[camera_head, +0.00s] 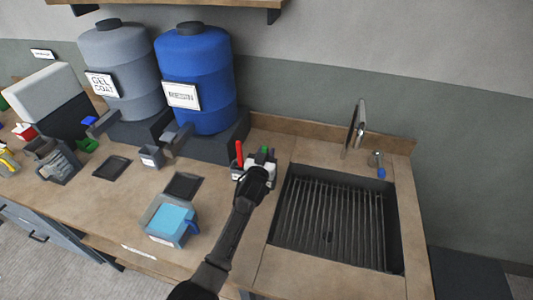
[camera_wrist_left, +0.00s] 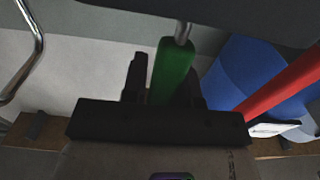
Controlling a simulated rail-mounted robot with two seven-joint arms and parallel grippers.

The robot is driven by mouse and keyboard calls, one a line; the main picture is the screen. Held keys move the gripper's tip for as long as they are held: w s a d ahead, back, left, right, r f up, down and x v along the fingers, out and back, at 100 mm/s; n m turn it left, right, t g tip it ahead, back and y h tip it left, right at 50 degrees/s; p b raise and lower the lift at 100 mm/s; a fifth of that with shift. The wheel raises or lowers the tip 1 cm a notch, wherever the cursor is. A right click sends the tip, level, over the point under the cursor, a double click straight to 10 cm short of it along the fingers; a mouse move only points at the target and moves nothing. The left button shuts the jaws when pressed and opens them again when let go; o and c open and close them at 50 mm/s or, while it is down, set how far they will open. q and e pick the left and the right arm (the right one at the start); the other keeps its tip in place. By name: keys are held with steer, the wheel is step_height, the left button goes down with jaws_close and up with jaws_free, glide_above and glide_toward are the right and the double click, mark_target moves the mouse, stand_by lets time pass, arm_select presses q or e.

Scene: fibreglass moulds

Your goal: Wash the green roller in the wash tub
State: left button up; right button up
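The green roller (camera_head: 265,151) stands at the tool holder on the counter, left of the sink. In the left wrist view its green handle (camera_wrist_left: 172,72) lies between my left gripper's two dark fingers (camera_wrist_left: 168,85), with a metal rod at its end. A finger is close on each side, but I cannot tell whether they press on it. In the head view my left gripper (camera_head: 262,170) covers much of the holder and roller. A tub with light-blue contents (camera_head: 172,218), which looks like the wash tub, stands left of my left arm. My right gripper is not in view.
A red handle (camera_head: 239,150) stands close beside the green one. The sink (camera_head: 395,232) with a ribbed floor lies to the right. A blue resin drum (camera_head: 205,60) and grey gel coat drum (camera_head: 115,60) stand behind. A dark tray (camera_head: 183,186) lies behind the tub.

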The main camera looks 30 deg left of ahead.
arm_select(q)
jaws_close()
steer(key=shift+r, duration=0.15)
step_height(320, 180, up, 11)
steer(key=p, duration=0.9)
steer(key=shift+p, duration=0.4)
